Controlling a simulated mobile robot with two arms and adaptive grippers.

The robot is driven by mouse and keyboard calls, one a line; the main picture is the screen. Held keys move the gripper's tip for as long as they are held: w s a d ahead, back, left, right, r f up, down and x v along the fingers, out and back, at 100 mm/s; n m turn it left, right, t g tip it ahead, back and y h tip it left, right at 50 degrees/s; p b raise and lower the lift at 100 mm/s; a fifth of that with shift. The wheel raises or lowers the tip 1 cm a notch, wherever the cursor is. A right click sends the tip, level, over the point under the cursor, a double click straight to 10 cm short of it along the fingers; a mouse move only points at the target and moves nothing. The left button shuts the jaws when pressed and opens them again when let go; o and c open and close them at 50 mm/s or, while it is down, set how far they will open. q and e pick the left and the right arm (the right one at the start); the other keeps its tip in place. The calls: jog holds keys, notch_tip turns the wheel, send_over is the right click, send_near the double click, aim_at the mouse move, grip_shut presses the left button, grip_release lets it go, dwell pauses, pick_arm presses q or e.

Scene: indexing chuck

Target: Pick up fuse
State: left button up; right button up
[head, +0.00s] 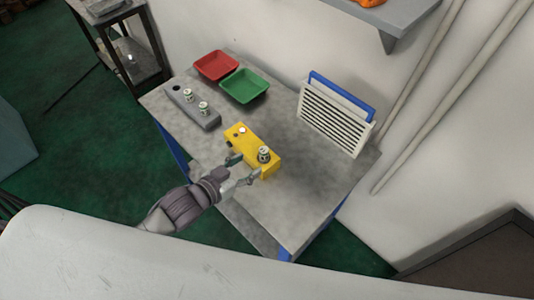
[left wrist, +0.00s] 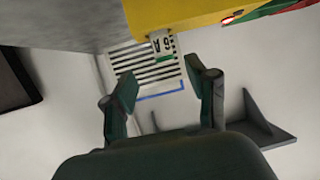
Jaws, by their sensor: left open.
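A white fuse (head: 264,155) with dark markings stands on the near right end of a yellow block (head: 243,143) on the table. In the left wrist view the fuse (left wrist: 162,43) shows printed characters and a green band, at the edge of the yellow block (left wrist: 185,12). My left gripper (head: 247,168) is open beside the yellow block, on its near side. In the left wrist view the open fingers (left wrist: 165,82) are apart, with the fuse beyond the gap between them. Two more fuses (head: 187,96) (head: 203,108) stand in a grey holder (head: 182,108). My right gripper is out of view.
A red tray (head: 215,65) and a green tray (head: 243,86) lie at the table's back. A white slatted panel with a blue frame (head: 337,115) stands at the right edge. The table (head: 300,195) is clear right of the yellow block. A grey shelf (head: 398,18) is on the wall.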

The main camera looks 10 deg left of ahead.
aim_at(261, 156)
pick_arm(q)
jog(key=x, duration=0.3)
jog(key=shift+w, duration=0.1)
jog(key=shift+w+d+f, duration=0.2)
jog(key=shift+w+d, duration=0.15)
jog(key=shift+w, duration=0.05)
jog(key=shift+w+f+p, duration=0.15)
jog(key=shift+w+p, duration=0.1)
jog(key=shift+p, duration=0.1)
jog(key=x, duration=0.2)
jog(key=p+x, duration=0.1)
jog(key=x, duration=0.1)
jog(key=shift+w+a+f, duration=0.15)
jog(key=shift+w+f, duration=0.05)
jog(key=shift+f, duration=0.1)
jog(key=shift+s, duration=0.1)
jog(key=shift+c, duration=1.2)
grip_shut()
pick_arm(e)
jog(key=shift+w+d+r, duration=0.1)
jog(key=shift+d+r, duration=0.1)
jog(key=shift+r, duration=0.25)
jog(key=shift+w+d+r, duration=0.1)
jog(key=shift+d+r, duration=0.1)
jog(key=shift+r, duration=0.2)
